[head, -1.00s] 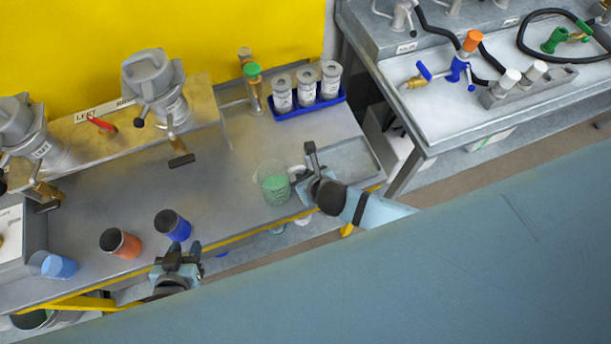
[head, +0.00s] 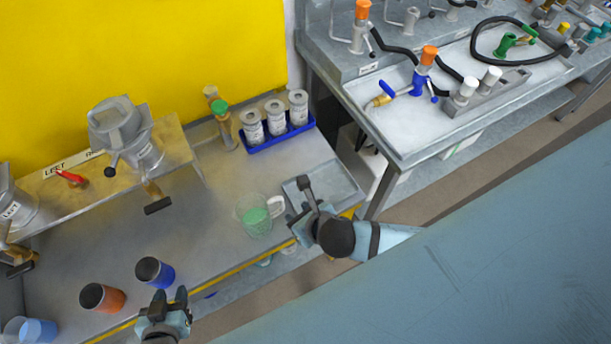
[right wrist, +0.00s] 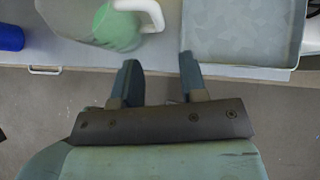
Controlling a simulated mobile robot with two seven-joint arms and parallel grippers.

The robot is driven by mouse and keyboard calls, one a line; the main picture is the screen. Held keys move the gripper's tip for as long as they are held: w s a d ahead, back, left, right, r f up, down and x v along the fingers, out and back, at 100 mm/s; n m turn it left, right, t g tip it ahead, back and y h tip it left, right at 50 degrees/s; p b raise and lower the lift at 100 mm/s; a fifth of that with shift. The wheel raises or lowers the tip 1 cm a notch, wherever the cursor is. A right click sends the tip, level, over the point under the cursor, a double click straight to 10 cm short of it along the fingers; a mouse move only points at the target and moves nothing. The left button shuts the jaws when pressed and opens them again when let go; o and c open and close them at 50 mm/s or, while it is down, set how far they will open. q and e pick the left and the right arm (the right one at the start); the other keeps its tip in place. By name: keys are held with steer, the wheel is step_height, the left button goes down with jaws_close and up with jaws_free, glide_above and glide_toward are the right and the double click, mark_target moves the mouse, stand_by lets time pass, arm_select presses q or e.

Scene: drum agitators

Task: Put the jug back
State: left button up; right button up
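The clear jug (head: 256,216) with green liquid stands upright on the grey bench, its white handle (head: 277,207) facing right. It also shows at the top of the right wrist view (right wrist: 118,27), partly cut off. My right gripper (head: 302,207) is just right of the handle, apart from it, near the bench's front edge. In the right wrist view its two fingers (right wrist: 159,80) are spread with nothing between them. My left gripper (head: 169,295) is at the front edge near the blue cup (head: 163,275), its fingers apart and empty.
A shallow grey tray (head: 345,190) lies right of the jug. A blue rack (head: 285,136) with three labelled bottles stands behind. An orange cup (head: 108,299) and light blue cups (head: 38,331) stand at left. A drum agitator (head: 118,125) is at the back left.

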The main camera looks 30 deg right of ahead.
steer(key=s+d+f+m, duration=0.1)
steer(key=d+m, duration=0.1)
steer(key=m, duration=1)
steer(key=s+d+m+t, duration=0.1)
steer(key=d+m, duration=0.1)
steer(key=m, duration=0.9)
steer(key=s+d+f+m+t+y, duration=0.1)
steer(key=s+d+m, duration=0.1)
steer(key=m, duration=1)
steer(key=shift+f+m, duration=0.3)
